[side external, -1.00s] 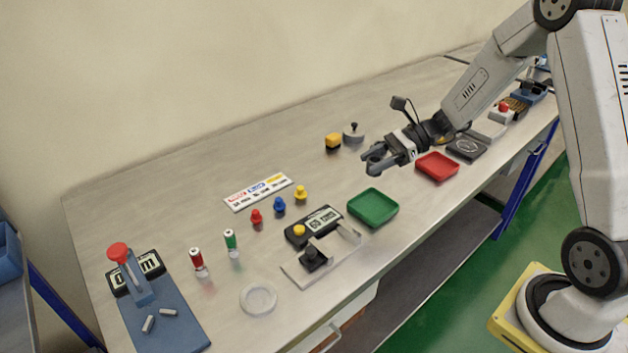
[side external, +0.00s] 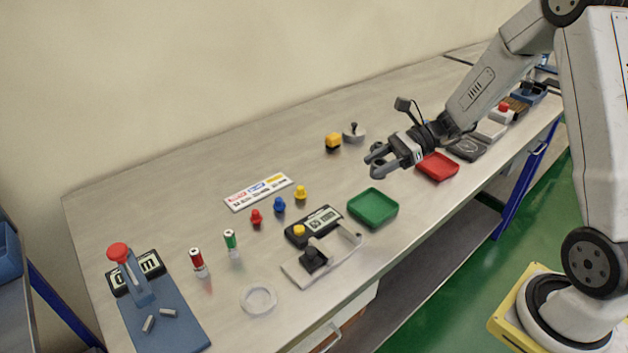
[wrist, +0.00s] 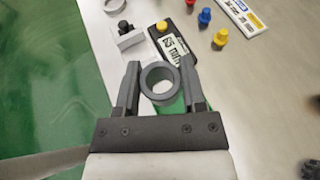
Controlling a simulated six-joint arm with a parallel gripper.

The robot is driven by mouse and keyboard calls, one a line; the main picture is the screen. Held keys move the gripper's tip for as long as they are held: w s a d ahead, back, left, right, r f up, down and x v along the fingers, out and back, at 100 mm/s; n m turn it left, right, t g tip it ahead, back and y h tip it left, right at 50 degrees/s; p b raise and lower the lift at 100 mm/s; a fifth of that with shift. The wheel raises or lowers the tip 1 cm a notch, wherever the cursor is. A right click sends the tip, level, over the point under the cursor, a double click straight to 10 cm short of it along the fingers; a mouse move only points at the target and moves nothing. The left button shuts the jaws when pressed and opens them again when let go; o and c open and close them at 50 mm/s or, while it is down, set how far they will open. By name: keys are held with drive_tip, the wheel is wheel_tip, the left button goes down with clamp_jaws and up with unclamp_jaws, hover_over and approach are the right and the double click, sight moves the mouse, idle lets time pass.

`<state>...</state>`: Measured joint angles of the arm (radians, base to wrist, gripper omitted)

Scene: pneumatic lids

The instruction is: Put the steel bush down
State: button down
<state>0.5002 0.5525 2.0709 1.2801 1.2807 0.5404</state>
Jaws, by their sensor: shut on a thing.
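My gripper (side external: 376,161) is above the bench, just up and left of the red tray, with its fingers pointing left. In the wrist view my gripper (wrist: 160,78) is shut on the steel bush (wrist: 145,84), a short grey ring. The bush sits between the two fingertips, its open bore facing the camera. In the side view the bush is hard to tell apart from the dark fingers. It is held clear of the bench top.
A green tray (side external: 373,208) and a red tray (side external: 437,167) lie near the front edge. A timer with a yellow button (side external: 299,230), a metal bracket (side external: 313,257), a clear ring (side external: 259,299) and coloured pegs (side external: 279,204) stand left.

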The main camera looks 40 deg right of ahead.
drive_tip(key=s+a+n+g, duration=0.2)
drive_tip(key=s+a, duration=0.3)
drive_tip(key=s, duration=0.2)
drive_tip(key=s+a+r+n+g+y, duration=0.1)
drive_tip(key=s+a+n+g, duration=0.1)
drive_tip(key=s+a, duration=0.3)
drive_tip(key=s+g, duration=0.1)
drive_tip(key=s, duration=0.2)
drive_tip(key=shift+r+n, duration=0.2)
drive_tip(key=shift+n, duration=0.1)
drive_tip(key=shift+w, duration=0.1)
hover_over(323, 248)
drive_tip(key=s+d, duration=0.1)
drive_tip(key=d, duration=0.3)
wheel_tip(323, 248, down, 8)
drive_tip(key=shift+d+f, duration=0.1)
drive_tip(key=shift+f, duration=0.05)
drive_tip(key=shift+w+f, duration=0.45)
drive_tip(key=shift+f, duration=0.05)
drive_tip(key=shift+w+f, duration=0.25)
drive_tip(key=shift+f, duration=1.6)
